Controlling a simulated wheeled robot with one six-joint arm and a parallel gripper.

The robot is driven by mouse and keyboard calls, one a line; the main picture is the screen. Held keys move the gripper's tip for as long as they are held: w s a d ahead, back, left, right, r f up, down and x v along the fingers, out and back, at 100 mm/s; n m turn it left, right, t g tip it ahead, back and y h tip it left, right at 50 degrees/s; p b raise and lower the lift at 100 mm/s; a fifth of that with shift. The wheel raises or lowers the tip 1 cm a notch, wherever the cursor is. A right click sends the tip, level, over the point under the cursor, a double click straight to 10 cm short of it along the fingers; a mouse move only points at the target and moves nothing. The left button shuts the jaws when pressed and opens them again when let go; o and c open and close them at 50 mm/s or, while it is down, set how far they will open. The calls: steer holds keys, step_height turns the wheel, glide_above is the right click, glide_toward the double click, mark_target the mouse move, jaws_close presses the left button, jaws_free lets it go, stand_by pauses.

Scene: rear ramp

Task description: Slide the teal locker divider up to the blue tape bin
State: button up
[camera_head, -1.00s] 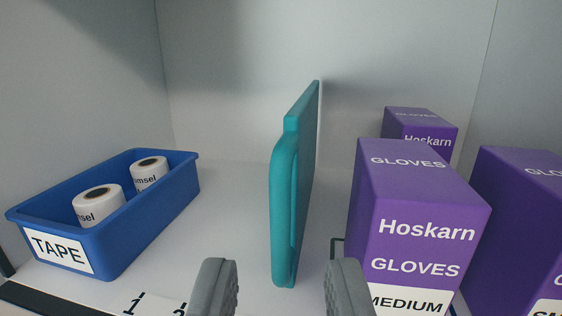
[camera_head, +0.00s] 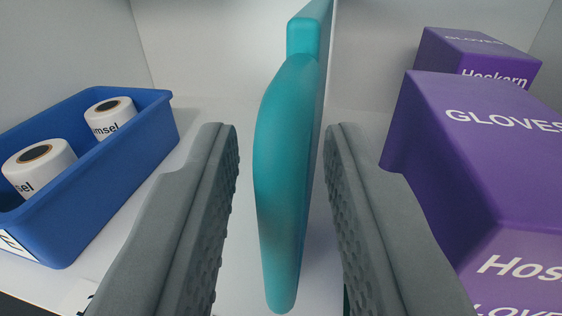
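The teal locker divider (camera_head: 286,170) stands upright on the shelf in the middle of the view. My gripper (camera_head: 281,135) is open, with one finger on each side of the divider's front edge. A gap shows between the left finger and the divider; the right finger is closer to it, and I cannot tell whether it touches. The blue tape bin (camera_head: 130,165) stands to the left, with clear shelf between it and the divider. It holds two white tape rolls.
Purple glove boxes (camera_head: 480,150) stand close on the right, the nearest just beyond my right finger. A back wall (camera_head: 220,60) and a left wall (camera_head: 70,50) close in the shelf. Bare shelf (camera_head: 215,110) lies between bin and divider.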

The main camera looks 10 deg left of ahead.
jaws_close()
steer(key=a, duration=1.2)
steer(key=shift+w, duration=0.15)
steer(key=shift+r, duration=0.15)
steer(key=shift+c, duration=0.3)
jaws_free()
steer(key=shift+a, duration=0.1)
steer(key=shift+o, duration=1)
steer(key=shift+a, duration=0.25)
steer(key=s+d, duration=0.3)
steer(key=s, duration=1.4)
